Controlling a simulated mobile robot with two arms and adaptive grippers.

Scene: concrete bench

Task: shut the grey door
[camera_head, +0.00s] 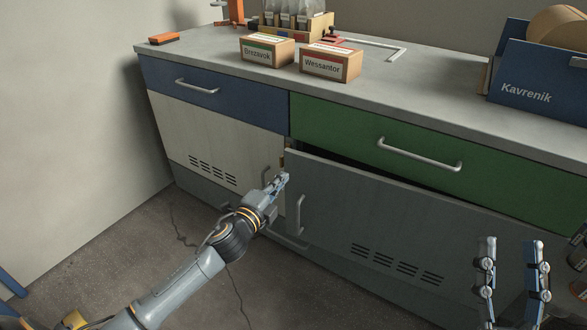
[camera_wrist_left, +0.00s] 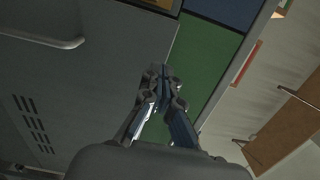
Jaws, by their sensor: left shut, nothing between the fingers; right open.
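The grey door (camera_head: 350,205) is the dark grey panel under the green drawer, with a vertical handle (camera_head: 298,216) near its left edge and vent slots low down. It stands slightly ajar, with a dark gap along its top edge. In the left wrist view the door (camera_wrist_left: 75,85) fills the left side. My left gripper (camera_head: 280,181) is shut and empty, close to the door's left edge beside the handle; I cannot tell whether it touches. Its closed fingertips show in the left wrist view (camera_wrist_left: 160,72). My right gripper (camera_head: 514,245) is open and empty, in front of the door's right part.
A green drawer (camera_head: 480,165) and a blue drawer (camera_head: 240,98) are closed above. A pale door (camera_head: 220,140) is at the left. On the worktop (camera_head: 430,75) stand two labelled boxes, Brezavok (camera_head: 266,51) and Wessantor (camera_head: 329,64), and a blue Kavrenik bin (camera_head: 530,80).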

